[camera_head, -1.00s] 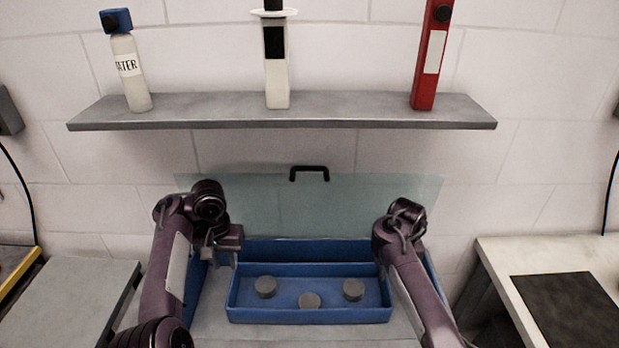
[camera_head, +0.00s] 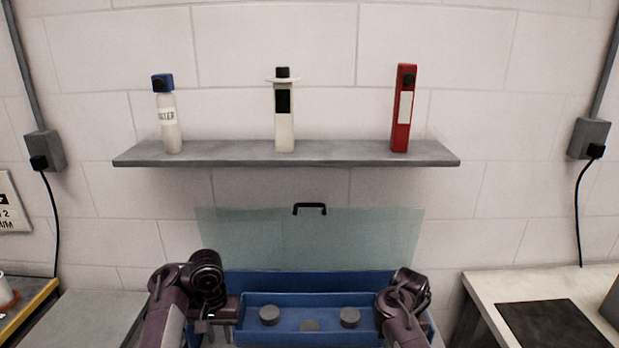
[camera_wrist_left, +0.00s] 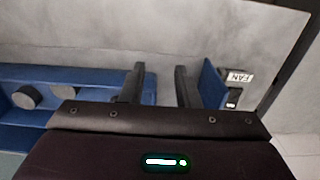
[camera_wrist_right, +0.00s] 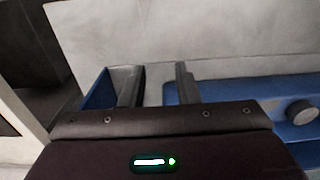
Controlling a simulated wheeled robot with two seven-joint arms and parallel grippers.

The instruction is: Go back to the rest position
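My left gripper (camera_wrist_left: 160,82) is open and empty in the left wrist view, its two dark fingers apart. In the head view my left arm stands at the left end of a blue tray (camera_head: 314,338). My right gripper (camera_wrist_right: 158,82) is also open and empty in the right wrist view. In the head view my right arm stands at the tray's right end, and its fingers are hidden there. Grey round pucks, one of them at the left (camera_head: 269,315), lie in the tray. A clear lid with a black handle (camera_head: 310,209) stands raised behind it.
A grey shelf (camera_head: 290,160) on the wall holds a white bottle (camera_head: 170,130), a white device (camera_head: 285,130) and a red device (camera_head: 403,120). Side tables stand left (camera_head: 85,315) and right (camera_head: 480,285).

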